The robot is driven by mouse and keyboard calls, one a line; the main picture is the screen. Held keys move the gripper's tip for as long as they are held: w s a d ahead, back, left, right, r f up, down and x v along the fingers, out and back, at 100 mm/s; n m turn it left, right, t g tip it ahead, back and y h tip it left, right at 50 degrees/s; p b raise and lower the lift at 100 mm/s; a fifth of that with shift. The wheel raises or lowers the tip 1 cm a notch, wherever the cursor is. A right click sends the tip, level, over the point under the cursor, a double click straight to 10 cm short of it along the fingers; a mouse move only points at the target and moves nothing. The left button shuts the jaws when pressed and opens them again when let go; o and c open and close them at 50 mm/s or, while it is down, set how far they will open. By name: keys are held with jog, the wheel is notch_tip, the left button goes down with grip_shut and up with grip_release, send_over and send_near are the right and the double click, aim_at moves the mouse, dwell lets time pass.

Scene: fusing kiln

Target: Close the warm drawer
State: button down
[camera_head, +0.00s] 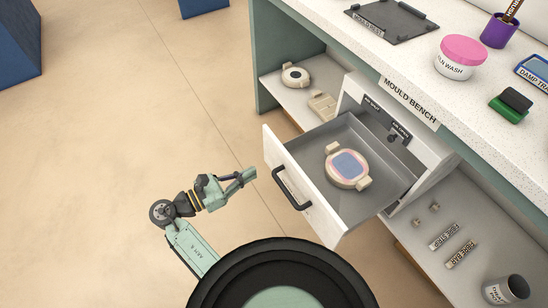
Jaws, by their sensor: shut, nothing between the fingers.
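The warm drawer (300,191) is pulled out from the front of the mould bench. Its white front panel faces left and carries a dark bar handle (290,188). Inside the drawer lies a round cream mould (335,178) with two side lugs and a blue-grey square on top. My gripper (250,175) is shut and empty. In the picture it is just left of the drawer front, pointing toward it near the handle. A gap shows between the fingertips and the panel; its depth is hard to tell.
The bench top (420,95) holds a pink-lidded jar (460,55), a purple cup (498,30), a green block (510,106) and a dark plate (392,20). Open shelves flank the drawer, with moulds (295,75) left and a can (505,290) right.

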aim_at(284, 156)
jog(key=p+x, duration=0.1)
jog(key=x, duration=0.8)
jog(key=shift+p, duration=0.35)
jog(key=shift+w+d+r+p, duration=0.1)
jog(key=shift+w+d+p, duration=0.2)
jog(key=shift+d, duration=0.15)
jog(key=x, duration=2.9)
jog(key=shift+w+d+p, duration=0.2)
jog(key=shift+p, duration=0.15)
